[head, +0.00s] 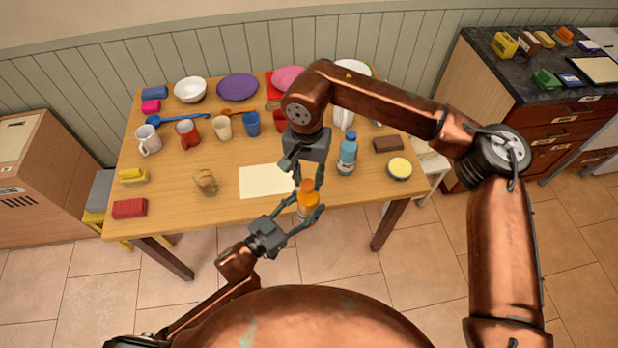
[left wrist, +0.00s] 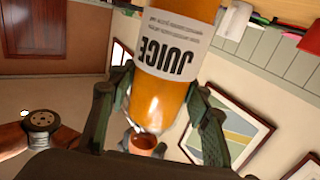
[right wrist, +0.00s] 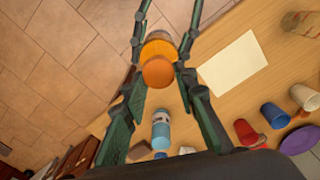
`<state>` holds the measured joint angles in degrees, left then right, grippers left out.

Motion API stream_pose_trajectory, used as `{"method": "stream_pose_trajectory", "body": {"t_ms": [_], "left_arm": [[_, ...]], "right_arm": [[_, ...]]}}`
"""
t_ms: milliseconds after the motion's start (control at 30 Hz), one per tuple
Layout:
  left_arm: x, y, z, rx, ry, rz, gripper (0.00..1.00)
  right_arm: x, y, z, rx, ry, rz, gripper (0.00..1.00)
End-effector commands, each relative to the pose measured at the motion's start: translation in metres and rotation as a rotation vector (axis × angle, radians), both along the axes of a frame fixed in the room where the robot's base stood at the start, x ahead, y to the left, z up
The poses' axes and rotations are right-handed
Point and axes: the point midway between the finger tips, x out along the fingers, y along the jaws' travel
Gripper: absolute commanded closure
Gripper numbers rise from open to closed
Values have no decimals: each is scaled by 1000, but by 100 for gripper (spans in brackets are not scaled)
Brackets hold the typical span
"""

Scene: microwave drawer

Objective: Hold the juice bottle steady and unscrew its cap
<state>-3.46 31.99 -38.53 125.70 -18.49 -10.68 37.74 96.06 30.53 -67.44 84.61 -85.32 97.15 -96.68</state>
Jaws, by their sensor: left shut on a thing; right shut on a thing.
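The juice bottle (head: 306,202), orange with a white JUICE label, is held off the table near its front edge. My left gripper (head: 296,222) is shut on the bottle's body from the side; the left wrist view shows a finger on each side of the bottle (left wrist: 172,85). My right gripper (head: 302,172) reaches down from above the bottle. In the right wrist view the round orange cap (right wrist: 158,72) sits between its fingers, in line with the bottle (right wrist: 158,48). My right gripper is shut on the cap.
The wooden table (head: 220,212) holds a blue bottle (head: 347,155) just right of my grippers, a pale sheet (head: 266,181) and a glass (head: 205,182) to the left. Mugs, cups and plates stand farther back. A dark-topped counter (head: 545,72) is at the right.

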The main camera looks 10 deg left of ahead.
Motion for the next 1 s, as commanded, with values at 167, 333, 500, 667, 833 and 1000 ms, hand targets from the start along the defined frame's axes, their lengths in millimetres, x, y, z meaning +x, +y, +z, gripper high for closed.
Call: {"method": "stream_pose_trajectory", "body": {"t_ms": [167,333,500,667,833,1000], "left_arm": [[-2,-2,3,-2,-7,-6,100],[-2,-2,3,-2,-7,-6,100],[-2,-2,3,-2,-6,-6,100],[-2,-2,3,-2,-6,-5,100],[-1,-2,2,-2,-6,-5,100],[-1,-2,2,-2,-5,-4,100]], "right_arm": [[2,3,1,1,-5,308,100],[2,3,1,0,-4,432,100],[2,3,1,0,-5,433,100],[2,3,1,0,-4,431,100],[2,3,1,0,-4,431,100],[2,3,3,0,-3,431,100]]}}
